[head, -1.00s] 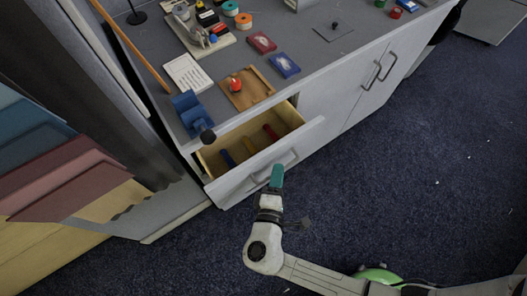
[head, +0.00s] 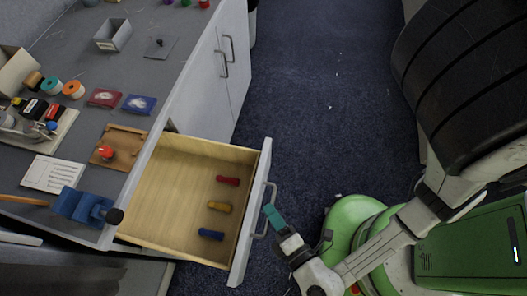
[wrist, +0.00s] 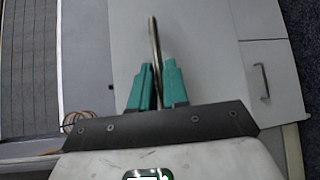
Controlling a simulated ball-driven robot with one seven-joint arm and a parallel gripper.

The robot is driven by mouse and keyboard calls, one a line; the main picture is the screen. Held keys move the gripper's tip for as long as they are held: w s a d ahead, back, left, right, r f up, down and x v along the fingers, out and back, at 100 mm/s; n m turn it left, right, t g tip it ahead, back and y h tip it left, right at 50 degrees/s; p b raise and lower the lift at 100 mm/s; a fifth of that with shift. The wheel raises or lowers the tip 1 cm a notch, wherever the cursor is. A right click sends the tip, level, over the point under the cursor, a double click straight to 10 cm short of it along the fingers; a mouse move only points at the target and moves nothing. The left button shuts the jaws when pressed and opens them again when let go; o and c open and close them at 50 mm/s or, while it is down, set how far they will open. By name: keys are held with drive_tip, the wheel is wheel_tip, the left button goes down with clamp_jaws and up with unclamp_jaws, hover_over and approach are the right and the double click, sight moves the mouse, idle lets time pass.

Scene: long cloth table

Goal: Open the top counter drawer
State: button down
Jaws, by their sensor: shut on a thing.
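The top counter drawer (head: 166,196) is pulled far out of the counter, its wooden inside bare to view. Red (head: 228,181), yellow (head: 219,206) and blue (head: 210,234) handled items lie in it near the front. Its white front panel (head: 250,215) carries a metal bar handle (head: 266,228). My gripper (head: 271,215) is at that handle, with teal fingers. In the wrist view my gripper (wrist: 158,85) has its two fingers on either side of the handle bar (wrist: 154,50), shut on it.
The grey counter top (head: 125,72) holds a blue vise (head: 80,205), a wooden board (head: 118,150), a white card (head: 52,173) and small cards. Closed cupboard doors (head: 222,65) with bar handles stand beyond the drawer.

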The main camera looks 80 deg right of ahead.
idle(0.3)
drive_tip(key=c, duration=1.2)
unclamp_jaws()
drive_tip(key=b+v, duration=0.1)
drive_tip(key=v, duration=1)
